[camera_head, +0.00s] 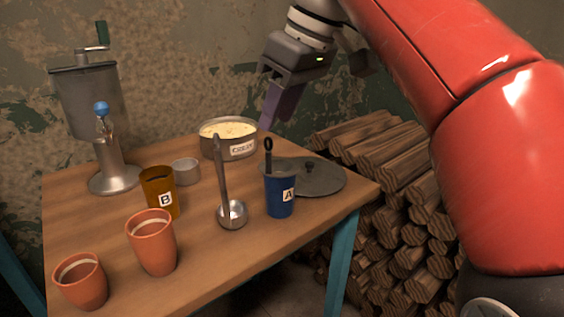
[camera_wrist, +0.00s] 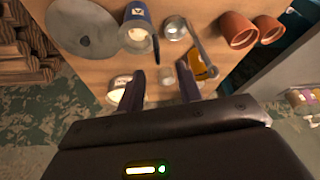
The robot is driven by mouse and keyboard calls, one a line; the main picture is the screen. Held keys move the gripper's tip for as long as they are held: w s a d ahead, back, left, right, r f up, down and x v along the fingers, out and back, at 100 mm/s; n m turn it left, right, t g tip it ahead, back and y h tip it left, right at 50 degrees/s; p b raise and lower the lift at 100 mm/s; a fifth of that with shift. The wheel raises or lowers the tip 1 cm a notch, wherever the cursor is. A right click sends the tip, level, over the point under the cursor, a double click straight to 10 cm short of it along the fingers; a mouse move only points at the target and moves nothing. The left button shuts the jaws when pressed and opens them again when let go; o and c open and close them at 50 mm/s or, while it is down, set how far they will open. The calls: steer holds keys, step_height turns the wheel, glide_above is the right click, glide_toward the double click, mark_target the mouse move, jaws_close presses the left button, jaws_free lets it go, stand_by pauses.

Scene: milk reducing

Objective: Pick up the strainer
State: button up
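What looks like the strainer (camera_head: 268,158) sits at the mouth of the blue cup marked A (camera_head: 281,197), with its dark looped handle pointing up. In the wrist view its grey round part (camera_wrist: 136,38) covers the mouth of the blue cup (camera_wrist: 137,12), and the dark handle reaches toward my gripper. My gripper (camera_head: 281,108) hangs above the back of the table, higher than the cup and apart from it. In the wrist view, the two fingers of my gripper (camera_wrist: 161,80) are spread with nothing held between them.
A ladle (camera_head: 232,213) stands left of the blue cup, a grey lid (camera_head: 318,178) lies right. A cream pot (camera_head: 229,149), small metal cup (camera_head: 185,171), orange cup B (camera_head: 160,200), clay cups (camera_head: 152,243) and a metal separator (camera_head: 90,110) share the table. Firewood (camera_head: 400,200) lies right.

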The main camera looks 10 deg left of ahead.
mark_target(268, 149)
steer(key=b+x, duration=0.2)
steer(key=x, duration=0.5)
steer(key=shift+w+d+f, duration=0.15)
steer(key=shift+f, duration=0.1)
jaws_close()
